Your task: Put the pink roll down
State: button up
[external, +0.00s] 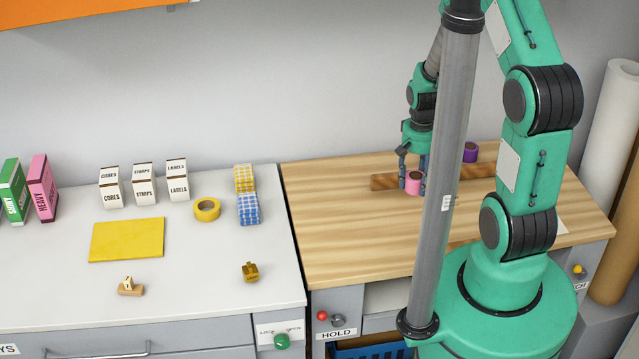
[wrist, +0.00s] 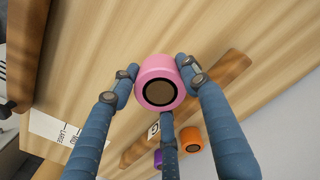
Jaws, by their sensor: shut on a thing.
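The pink roll (external: 414,187) is between the fingers of my gripper (external: 412,172), over the wooden worktop (external: 340,230) on the right. In the wrist view the pink roll (wrist: 159,83) has a dark core facing the camera. My blue fingers (wrist: 160,85) are shut on it, two at its sides and one below it in the picture. A brown wooden strip (external: 384,182) lies on the worktop close behind the roll. I cannot tell whether the roll touches the worktop or hangs just above it.
A purple roll (external: 470,152) stands behind the strip. An orange roll (wrist: 191,139) shows near the strip in the wrist view. A white card (wrist: 62,128) lies on the wood. The worktop's left front is clear. A yellow roll (external: 207,209) and boxes stand on the white counter.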

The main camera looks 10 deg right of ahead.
jog(key=w+a+n, duration=0.2)
jog(key=a, duration=0.5)
jog(key=w+a+n, duration=0.3)
jog(key=a, duration=0.5)
notch_tip(320, 180, up, 3)
jog(key=n, duration=1.3)
send_over(197, 263)
jog(key=shift+r+b, duration=0.15)
jog(key=shift+b, duration=0.25)
jog(key=shift+f+b, duration=0.45)
jog(key=shift+f, duration=2.65)
jog(key=shift+f, duration=1.9)
